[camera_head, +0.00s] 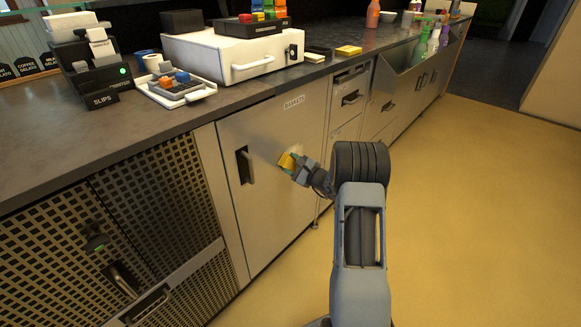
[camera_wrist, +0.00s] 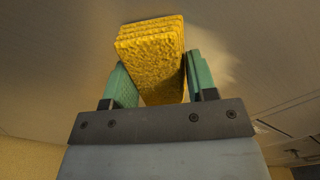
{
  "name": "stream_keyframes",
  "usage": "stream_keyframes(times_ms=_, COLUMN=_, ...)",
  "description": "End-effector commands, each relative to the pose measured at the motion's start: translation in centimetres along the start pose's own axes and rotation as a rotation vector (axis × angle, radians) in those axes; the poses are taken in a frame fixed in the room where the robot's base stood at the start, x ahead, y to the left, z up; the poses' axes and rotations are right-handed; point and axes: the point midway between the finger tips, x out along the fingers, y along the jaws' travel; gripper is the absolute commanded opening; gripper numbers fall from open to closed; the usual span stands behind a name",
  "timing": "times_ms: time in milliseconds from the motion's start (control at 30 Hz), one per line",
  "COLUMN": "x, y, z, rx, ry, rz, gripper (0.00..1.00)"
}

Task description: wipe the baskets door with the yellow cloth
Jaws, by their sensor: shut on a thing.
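The baskets door (camera_head: 262,190) is a pale grey cabinet door under the counter, with a small label (camera_head: 294,102) near its top and a dark handle (camera_head: 245,166) on its left side. My gripper (camera_head: 294,167) is in front of the door, right of the handle. It is shut on the folded yellow cloth (camera_head: 286,161). In the wrist view the cloth (camera_wrist: 152,60) sits between the two green fingers and sticks out beyond them towards the pale door surface. I cannot tell for sure whether the cloth touches the door.
A perforated cabinet (camera_head: 130,215) with a handle stands left of the door. Drawers (camera_head: 350,98) and more cabinet fronts run to the right. The dark countertop (camera_head: 215,103) carries a white drawer box (camera_head: 232,55) and another yellow folded pad (camera_head: 348,51). The yellow floor (camera_head: 470,200) at right is clear.

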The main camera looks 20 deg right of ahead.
Motion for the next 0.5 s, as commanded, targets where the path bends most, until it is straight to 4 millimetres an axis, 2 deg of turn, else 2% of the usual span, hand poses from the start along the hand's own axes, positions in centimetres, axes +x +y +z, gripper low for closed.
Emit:
stream_keyframes(times_ms=267, x=0.0, y=-0.1, z=-0.1, rx=0.000, ry=0.000, rz=0.000, gripper=0.18)
stream_keyframes(times_ms=500, x=0.2, y=-1.0, z=-1.2, rx=-0.001, ry=-0.001, rz=-0.002, gripper=0.18)
